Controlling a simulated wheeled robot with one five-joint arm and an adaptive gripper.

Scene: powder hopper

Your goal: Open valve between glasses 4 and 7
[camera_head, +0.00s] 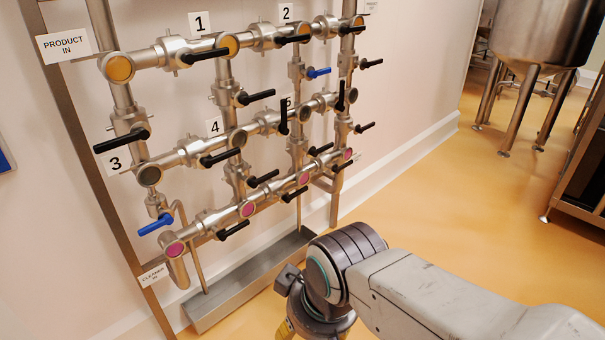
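The label 4 (214,126) is on the wall beside a dark round glass (238,138) in the middle pipe row. No label 7 is readable; a pink glass (247,209) sits below in the bottom row. On the vertical pipe between these two glasses is a valve (234,172) with a black handle (263,179), which points right, across the pipe. My gripper (287,331) is at the bottom centre, in front of and below the pipes, apart from the valve. It is mostly cut off by the frame edge, so its fingers cannot be judged.
Other black handles crowd close by, such as one just above (220,158) and one just below (233,230). Blue handles (155,225) mark other valves. A metal trough (225,290) lies under the pipes. Open orange floor (440,215) stretches right, toward a steel tank (540,35).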

